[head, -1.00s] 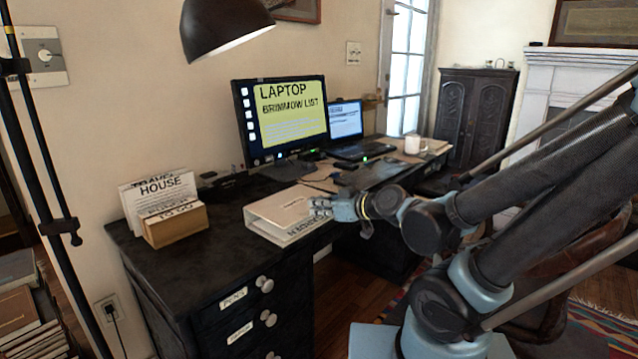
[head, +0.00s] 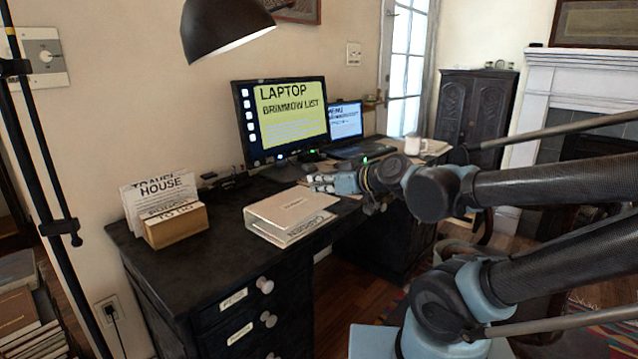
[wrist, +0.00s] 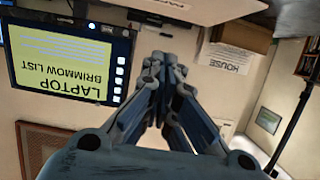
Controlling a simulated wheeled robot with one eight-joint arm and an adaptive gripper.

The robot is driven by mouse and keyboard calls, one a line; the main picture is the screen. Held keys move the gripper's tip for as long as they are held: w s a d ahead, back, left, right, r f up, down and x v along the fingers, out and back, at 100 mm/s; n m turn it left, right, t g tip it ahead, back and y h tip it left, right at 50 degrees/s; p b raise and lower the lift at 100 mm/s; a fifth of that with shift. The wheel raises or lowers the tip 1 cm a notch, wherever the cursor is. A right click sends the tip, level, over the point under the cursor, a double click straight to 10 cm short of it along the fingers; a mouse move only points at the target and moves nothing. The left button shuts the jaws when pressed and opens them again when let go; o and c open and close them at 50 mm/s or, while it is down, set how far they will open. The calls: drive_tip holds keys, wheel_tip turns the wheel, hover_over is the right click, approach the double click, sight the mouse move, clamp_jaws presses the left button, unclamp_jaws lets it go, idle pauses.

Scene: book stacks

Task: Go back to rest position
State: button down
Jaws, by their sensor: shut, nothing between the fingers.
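My gripper (head: 318,183) is above the dark desk (head: 190,262), just above and to the right of a thick white binder (head: 285,212) lying flat on it. The gripper looks apart from the binder. In the wrist view my gripper (wrist: 163,68) has its fingers closed together with nothing between them. The wrist view is upside down and shows the monitor (wrist: 72,50) on the left and the "HOUSE" papers (wrist: 222,58) on the right.
A wooden holder (head: 176,228) with papers stands at the desk's left. A black lamp (head: 222,28) hangs above. Wooden floor (head: 345,285) shows below the desk.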

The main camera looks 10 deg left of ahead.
drive_tip(key=s+d+f+m+g+h, duration=0.2)
drive_tip(key=d+f+m+h, duration=0.1)
drive_tip(key=d, duration=0.7)
drive_tip(key=s+d+f+m+g+h, duration=0.1)
drive_tip(key=s+d+f+m+h, duration=0.2)
drive_tip(key=d+f, duration=0.5)
drive_tip(key=s+d+f+m+g+h, duration=0.2)
drive_tip(key=d+f+m+h, duration=0.3)
drive_tip(key=d, duration=0.7)
drive_tip(key=shift+s+d+f+g+h, duration=0.35)
drive_tip(key=shift+s+f+h, duration=0.15)
drive_tip(key=shift+s+f, duration=0.15)
